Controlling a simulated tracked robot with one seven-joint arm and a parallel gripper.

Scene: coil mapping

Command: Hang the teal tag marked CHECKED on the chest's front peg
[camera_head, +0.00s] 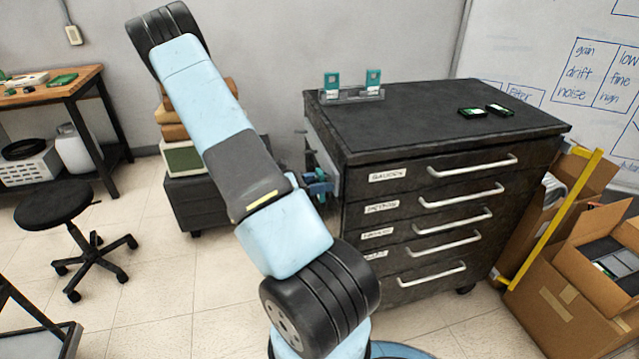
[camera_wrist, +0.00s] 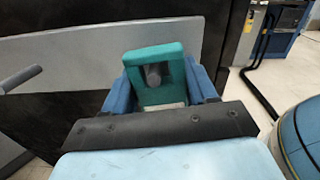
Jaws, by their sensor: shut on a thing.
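The black chest (camera_head: 450,162) has several drawers with silver handles. My gripper (camera_head: 320,184) is beside the chest's left front edge in the head view, partly hidden by my arm. In the wrist view its blue fingers (camera_wrist: 164,92) are shut on a teal tag (camera_wrist: 142,62). The tag stands upright with a window-like opening in its upper part. A grey, rounded peg-like piece (camera_wrist: 154,75) shows in the opening; I cannot tell whether it passes through. No lettering on the tag is readable.
Cardboard boxes (camera_head: 565,290) and a yellow bar stand to the right. A stool (camera_head: 55,205) is on the left.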

